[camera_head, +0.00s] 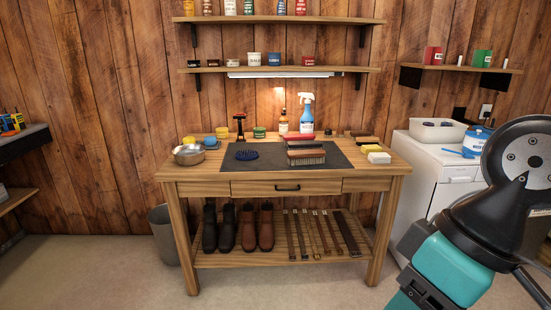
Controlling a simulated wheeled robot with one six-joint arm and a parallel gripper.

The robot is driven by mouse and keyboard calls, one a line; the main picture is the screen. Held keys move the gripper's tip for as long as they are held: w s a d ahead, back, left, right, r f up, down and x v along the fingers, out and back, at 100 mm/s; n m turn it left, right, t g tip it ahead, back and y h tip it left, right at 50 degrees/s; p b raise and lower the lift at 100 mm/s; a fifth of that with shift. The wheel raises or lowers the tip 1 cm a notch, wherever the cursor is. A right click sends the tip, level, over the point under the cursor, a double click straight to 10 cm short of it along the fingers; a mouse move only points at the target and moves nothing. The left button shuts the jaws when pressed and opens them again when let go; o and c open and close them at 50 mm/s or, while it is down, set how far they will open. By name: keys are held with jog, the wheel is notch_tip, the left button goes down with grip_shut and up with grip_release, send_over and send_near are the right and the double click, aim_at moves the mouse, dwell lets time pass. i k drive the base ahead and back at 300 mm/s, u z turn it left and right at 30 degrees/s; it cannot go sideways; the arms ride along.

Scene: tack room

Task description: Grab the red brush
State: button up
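What looks like the red brush (299,136) is a low red-topped piece at the middle right of the wooden table (205,189). It sits at the back of a pile of brushes (306,158), which have brown wooden backs and dark bristles. I cannot tell whether it lies on the pile or just behind it; its lower part is hidden. A dark blue oval brush (246,155) lies apart to the left on the dark mat (262,175). My arm shows at the right edge, well away from the table, but my gripper is out of the picture.
A spray bottle (306,113) and an amber bottle (283,122) stand just behind the pile. Yellow and white blocks (379,157) lie to its right. A metal bowl (189,154) stands at the left. A white cabinet (424,170) is right of the table. The floor in front is clear.

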aim_at(302, 137)
jog(key=i, duration=3.2)
jog(key=u, duration=0.05)
